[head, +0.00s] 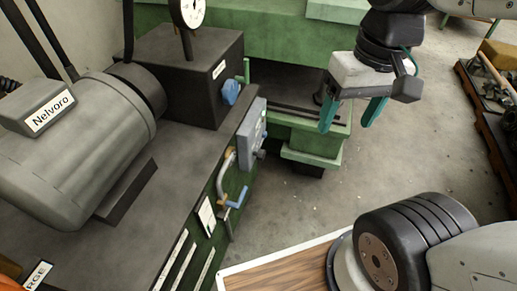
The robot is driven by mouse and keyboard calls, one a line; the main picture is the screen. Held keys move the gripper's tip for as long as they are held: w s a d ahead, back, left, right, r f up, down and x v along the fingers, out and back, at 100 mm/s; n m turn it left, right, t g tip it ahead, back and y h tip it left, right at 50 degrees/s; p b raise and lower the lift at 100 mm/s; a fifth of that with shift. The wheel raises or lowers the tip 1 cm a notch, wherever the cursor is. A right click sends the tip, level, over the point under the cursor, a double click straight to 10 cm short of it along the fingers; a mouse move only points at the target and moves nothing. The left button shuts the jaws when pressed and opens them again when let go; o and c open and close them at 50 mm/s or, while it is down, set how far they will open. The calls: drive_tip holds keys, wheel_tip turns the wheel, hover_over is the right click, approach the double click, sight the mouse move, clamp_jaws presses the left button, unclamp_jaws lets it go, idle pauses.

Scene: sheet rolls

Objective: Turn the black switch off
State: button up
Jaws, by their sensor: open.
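A grey control box (246,140) is fixed to the side of the dark machine bench, left of the picture's middle, and I see it at a steep angle. A small black knob (261,154) sticks out from its face low on the right; it looks like the black switch. Its turned position is too small to tell. My gripper (351,113) hangs at the upper right with its two teal fingers apart and nothing between them. It is to the right of the box and clear of it.
A pipe with a blue-handled valve (238,198) is just below the box. A grey motor (75,145) and a dark block with a gauge (192,12) stand on the bench. Green machinery (318,135) is behind. Bare floor (290,200) lies to the box's right.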

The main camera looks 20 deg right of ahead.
drive_tip(key=w+a+f+m+g+y, duration=0.2)
drive_tip(key=w+a+m+g+y, duration=0.1)
drive_tip(key=w, duration=0.4)
drive_tip(key=m+t+y, duration=0.6)
drive_tip(key=m+y, duration=0.7)
drive_tip(key=m, duration=0.6)
hover_over(264, 155)
drive_tip(key=s+d, duration=0.2)
wheel_tip(264, 155, down, 31)
drive_tip(key=d+f+m+t, duration=0.1)
drive_tip(key=f+m+t, duration=0.1)
drive_tip(key=f, duration=0.4)
drive_tip(key=d+f+m+t+h, duration=0.1)
drive_tip(key=f+m+t, duration=0.1)
drive_tip(key=f+m, duration=0.2)
drive_tip(key=d+f+m+t+h, duration=0.1)
drive_tip(key=f+m+t, duration=0.2)
drive_tip(key=f, duration=0.6)
drive_tip(key=shift+s+f+m, duration=0.1)
drive_tip(key=shift+s+m, duration=0.3)
drive_tip(key=shift+m, duration=0.1)
drive_tip(key=x, duration=0.6)
drive_tip(key=shift+w+a, duration=0.2)
drive_tip(key=shift+a, duration=0.05)
drive_tip(key=c, duration=1)
